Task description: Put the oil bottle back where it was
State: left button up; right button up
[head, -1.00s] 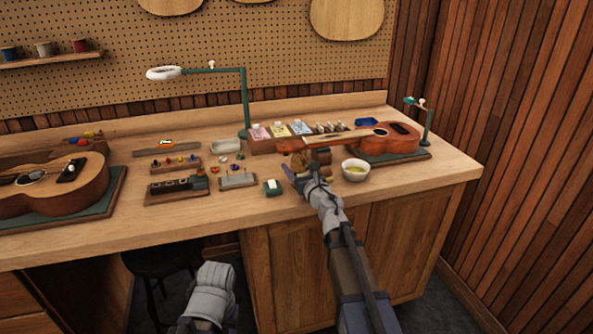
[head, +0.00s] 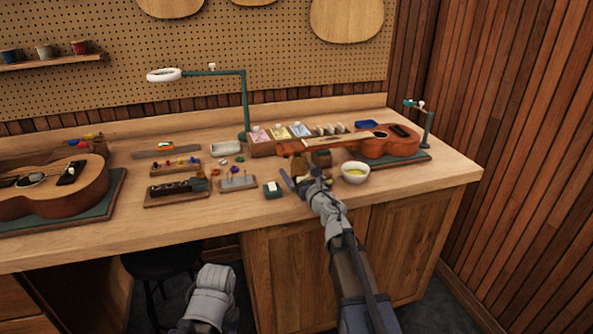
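A small amber-brown oil bottle (head: 299,166) shows at the front of my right gripper (head: 303,180), between its fingers, over the bench left of the bowl. The gripper appears closed around it; the fingers hide its lower part, so I cannot tell whether its base touches the bench. A white bowl (head: 355,178) with yellow liquid stands just right of the gripper. My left arm shows low in the head view, below the bench front; its fingertips do not show.
A ukulele (head: 388,146) lies on a cradle behind the gripper, its neck reaching left. A tool rack (head: 176,194) and lamp (head: 245,100) stand farther left. Bare bench (head: 440,170) lies at the right.

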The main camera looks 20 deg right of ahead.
jog(key=s+d, duration=0.1)
jog(key=s, duration=0.9)
jog(key=shift+s+d, duration=0.25)
jog(key=shift+d, duration=0.05)
